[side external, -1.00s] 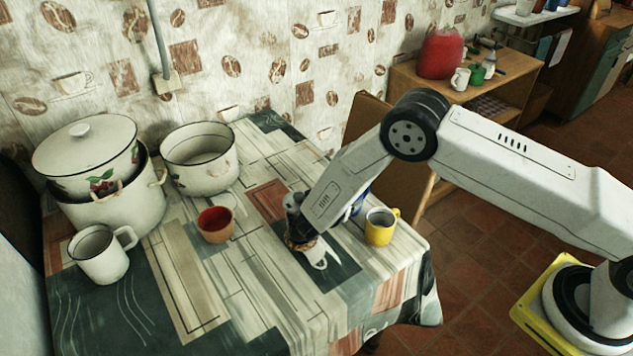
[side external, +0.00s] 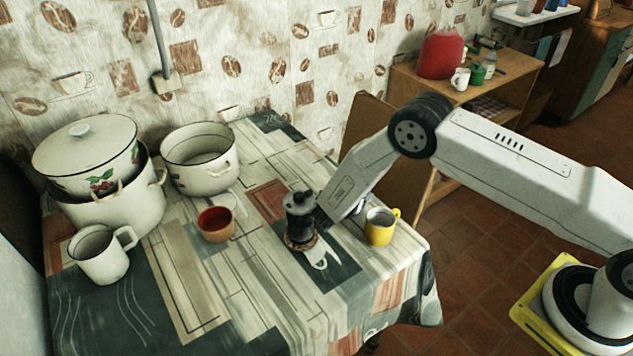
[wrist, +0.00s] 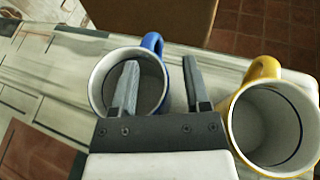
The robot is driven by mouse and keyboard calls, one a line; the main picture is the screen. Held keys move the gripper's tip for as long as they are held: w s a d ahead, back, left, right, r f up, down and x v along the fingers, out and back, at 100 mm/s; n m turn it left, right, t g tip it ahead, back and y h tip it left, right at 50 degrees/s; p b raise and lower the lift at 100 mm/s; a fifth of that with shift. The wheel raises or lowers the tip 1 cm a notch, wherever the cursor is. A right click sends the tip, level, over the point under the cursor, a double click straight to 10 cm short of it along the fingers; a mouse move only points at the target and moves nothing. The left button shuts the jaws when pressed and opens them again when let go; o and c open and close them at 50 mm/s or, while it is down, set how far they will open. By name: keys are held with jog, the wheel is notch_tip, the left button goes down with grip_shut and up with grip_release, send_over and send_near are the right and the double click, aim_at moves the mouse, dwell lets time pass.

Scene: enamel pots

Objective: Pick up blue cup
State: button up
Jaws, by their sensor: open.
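I cannot tell how deep the left finger reaches.
A yellow cup (wrist: 232,118) stands close to the right of my gripper, also in the side view (side external: 380,232). A dark coffee maker (side external: 301,218) stands just left of my wrist. A red-lined cup (side external: 216,232), white mug (side external: 102,262) and pots (side external: 190,182) are farther left.

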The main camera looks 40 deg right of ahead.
dwell(0.4)
grip_shut()
jog(key=shift+r, duration=0.1)
jog(key=shift+r, duration=0.65)
jog(key=s+r, duration=1.1)
jog(key=s, duration=0.3)
jog(key=shift+a+r, duration=0.25)
jog(key=shift+a, duration=0.1)
